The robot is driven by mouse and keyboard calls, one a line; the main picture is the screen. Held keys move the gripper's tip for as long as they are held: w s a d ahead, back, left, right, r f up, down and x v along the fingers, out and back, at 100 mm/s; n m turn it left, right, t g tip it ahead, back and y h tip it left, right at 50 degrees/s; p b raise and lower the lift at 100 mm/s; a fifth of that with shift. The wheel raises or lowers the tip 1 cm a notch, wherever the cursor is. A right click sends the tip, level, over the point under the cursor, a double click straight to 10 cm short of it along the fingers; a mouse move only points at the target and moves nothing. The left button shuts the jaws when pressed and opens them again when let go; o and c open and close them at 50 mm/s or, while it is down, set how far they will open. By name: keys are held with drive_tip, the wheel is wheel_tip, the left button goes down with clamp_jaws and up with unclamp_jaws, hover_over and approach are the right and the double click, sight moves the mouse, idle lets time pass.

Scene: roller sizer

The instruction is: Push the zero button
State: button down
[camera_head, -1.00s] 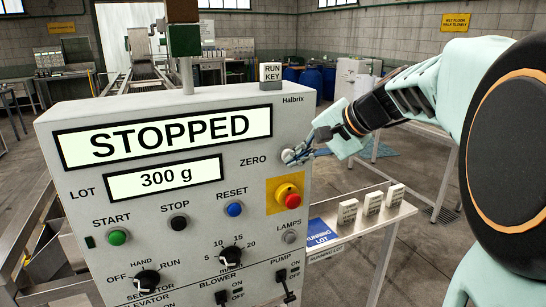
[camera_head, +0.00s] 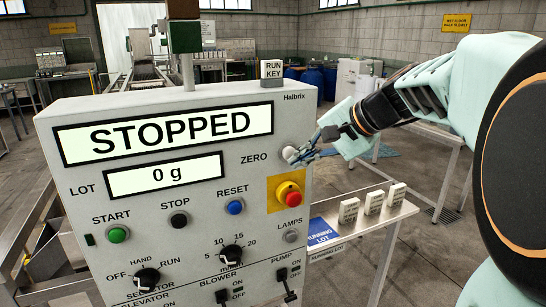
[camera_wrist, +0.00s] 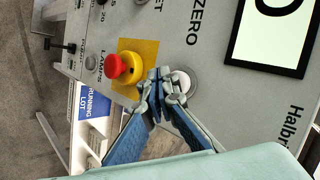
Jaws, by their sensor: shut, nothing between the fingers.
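The grey control panel (camera_head: 80,160) faces me. Its zero button (camera_head: 289,153) is a pale round button to the right of the word ZERO, and in the wrist view the button (camera_wrist: 183,80) is partly hidden behind my fingers. My gripper (camera_head: 297,158) is shut and empty, its fingertips at the button; in the wrist view the fingertips (camera_wrist: 166,78) overlap the button's edge. I cannot tell whether they still touch it. The lot display (camera_head: 165,175) reads 0 g. The large display (camera_head: 165,132) reads STOPPED.
A red emergency stop (camera_head: 289,194) on a yellow plate sits just below the zero button. The blue reset button (camera_head: 235,208) is to its lower left. A side table (camera_head: 375,228) with several small white blocks stands right of the panel.

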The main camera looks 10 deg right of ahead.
drive_tip(key=s, duration=0.1)
drive_tip(key=s+d+b, duration=0.1)
drive_tip(key=s, duration=0.2)
drive_tip(key=shift+s+d+r+b, duration=0.1)
drive_tip(key=shift+s+d+b, duration=0.15)
drive_tip(key=shift+s+b, duration=0.15)
drive_tip(key=shift+w, duration=0.1)
idle(0.7)
